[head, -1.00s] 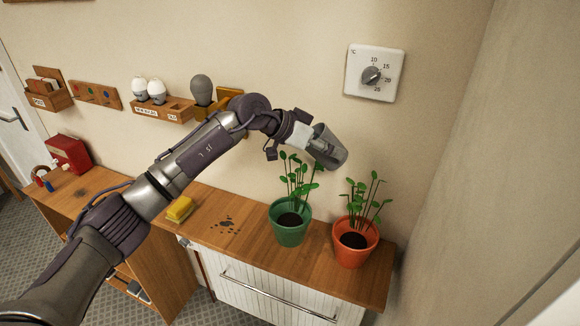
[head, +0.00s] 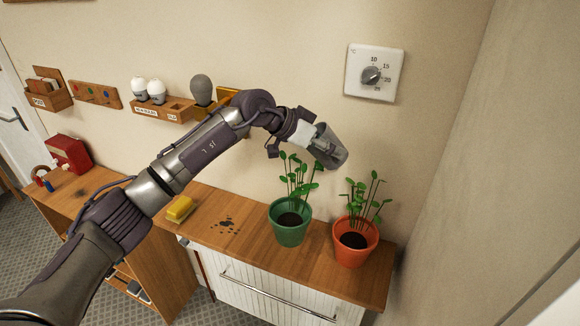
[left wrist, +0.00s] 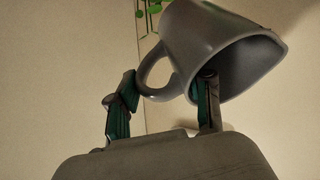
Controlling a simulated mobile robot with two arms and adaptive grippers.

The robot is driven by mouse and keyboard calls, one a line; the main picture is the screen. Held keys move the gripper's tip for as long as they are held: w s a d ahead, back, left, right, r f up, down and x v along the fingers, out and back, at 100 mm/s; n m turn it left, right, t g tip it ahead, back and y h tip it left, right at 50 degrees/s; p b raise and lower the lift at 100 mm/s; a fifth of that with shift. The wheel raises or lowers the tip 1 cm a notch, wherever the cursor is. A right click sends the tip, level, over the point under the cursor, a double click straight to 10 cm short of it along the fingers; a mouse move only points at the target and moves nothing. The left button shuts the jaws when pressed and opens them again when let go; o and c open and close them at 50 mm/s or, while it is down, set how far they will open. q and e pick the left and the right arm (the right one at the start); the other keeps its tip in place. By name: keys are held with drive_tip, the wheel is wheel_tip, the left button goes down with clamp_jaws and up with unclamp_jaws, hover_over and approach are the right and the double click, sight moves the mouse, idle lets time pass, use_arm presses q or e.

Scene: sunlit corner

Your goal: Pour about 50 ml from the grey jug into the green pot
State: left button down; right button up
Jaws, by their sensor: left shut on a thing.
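My left gripper (head: 313,140) is shut on the grey jug (head: 331,150) and holds it in the air above the green pot's plant. In the left wrist view the jug (left wrist: 215,40) is tilted, its wide mouth facing right and down, and its handle loops between the gripper's fingers (left wrist: 165,98). I see no stream of liquid, and the jug's contents are hidden. The green pot (head: 290,236) stands upright on the wooden counter below the jug, with dark soil and a leafy plant. My right gripper is not in view.
An orange pot (head: 355,253) with a similar plant stands right of the green one. A yellow sponge (head: 180,209) and dark crumbs (head: 226,226) lie to the left on the counter (head: 248,252). A dial (head: 373,75) and wooden holders (head: 160,107) are on the wall.

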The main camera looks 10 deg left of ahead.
use_arm(q)
drive_tip(key=shift+r, duration=0.15)
drive_tip(key=shift+d, duration=0.1)
drive_tip(key=d+f+m+g+y, duration=0.1)
drive_tip(key=d+y, duration=0.5)
drive_tip(key=y, duration=0.1)
drive_tip(key=shift+w+d+f+b, duration=0.3)
drive_tip(key=shift+w+d+f, duration=0.05)
drive_tip(key=shift+w, duration=0.05)
